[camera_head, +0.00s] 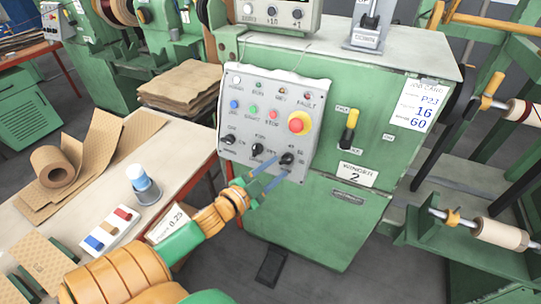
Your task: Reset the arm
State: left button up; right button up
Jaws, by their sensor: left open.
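My left arm comes in from the lower left, and its left gripper (282,165) has two blue fingers spread apart. The fingertips are in front of the lower right of the grey control panel (262,143), close to a black rotary knob (287,158). I cannot tell whether they touch it. Nothing shows between the fingers. The panel sits on the green winder machine (335,215) and carries coloured buttons, a red emergency stop (299,123) on a yellow base and more black knobs. My right gripper is not in view.
A worktable (190,150) at left holds brown paper sheets (180,87), a paper roll (52,165), a blue-and-white bottle (142,184) and a tray with coloured pieces (108,232). A yellow-topped lever (349,130) stands out from the machine. A spool rack (495,232) is at right.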

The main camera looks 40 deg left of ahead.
pick_arm(q)
jog(key=s, duration=0.3)
jog(key=shift+s+r, duration=0.2)
jog(key=shift+a, duration=0.1)
